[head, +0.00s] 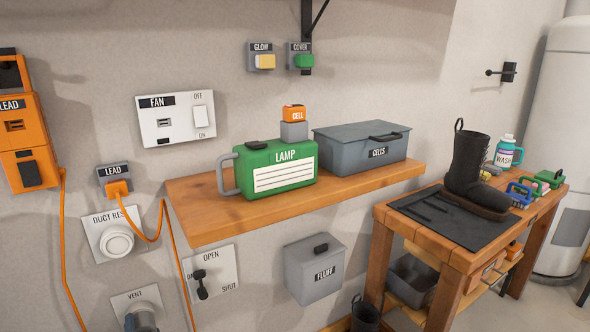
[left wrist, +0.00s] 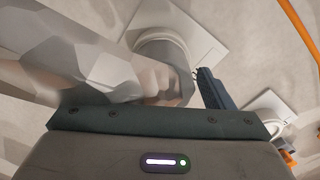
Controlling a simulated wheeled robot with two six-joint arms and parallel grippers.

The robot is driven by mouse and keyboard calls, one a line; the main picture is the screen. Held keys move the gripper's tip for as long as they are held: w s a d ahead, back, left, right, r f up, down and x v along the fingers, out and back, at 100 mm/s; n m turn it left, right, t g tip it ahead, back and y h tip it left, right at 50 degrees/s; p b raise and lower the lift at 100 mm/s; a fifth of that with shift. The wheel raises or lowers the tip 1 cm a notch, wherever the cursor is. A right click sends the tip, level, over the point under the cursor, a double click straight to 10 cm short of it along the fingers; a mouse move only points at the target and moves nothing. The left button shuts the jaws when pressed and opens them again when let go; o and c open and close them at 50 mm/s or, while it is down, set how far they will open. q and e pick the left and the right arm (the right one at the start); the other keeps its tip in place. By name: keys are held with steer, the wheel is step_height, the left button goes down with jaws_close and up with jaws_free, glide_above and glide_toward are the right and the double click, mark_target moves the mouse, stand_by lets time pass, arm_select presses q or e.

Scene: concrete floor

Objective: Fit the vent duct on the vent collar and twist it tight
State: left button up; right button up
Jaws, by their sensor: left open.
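The vent plate (head: 135,298), labelled VENT, is on the wall at the bottom left of the head view. A grey round piece (head: 143,317) stands at its collar, cut off by the frame's lower edge. In the left wrist view, the silver, faceted vent duct (left wrist: 60,75) comes in from the left. Its end is at the pale vent collar (left wrist: 165,48) on the white plate; I cannot tell whether it is fully seated or tight. My left gripper (left wrist: 175,92) is open at the duct's end. One dark finger shows on the right; the other is hidden. My right gripper is not in view.
The duct rest (head: 117,240) is on the wall above the vent, with nothing on it. An orange cable (head: 66,245) hangs nearby. A lever plate (head: 211,278) is to the right. The wooden shelf (head: 205,225) juts out above, holding a green lamp case (head: 275,168).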

arm_select(q)
steer(key=shift+c, duration=0.3)
steer(key=c, duration=1.1)
steer(key=shift+c, duration=0.2)
steer(key=shift+w+r, duration=0.1)
steer(key=shift+r, duration=0.05)
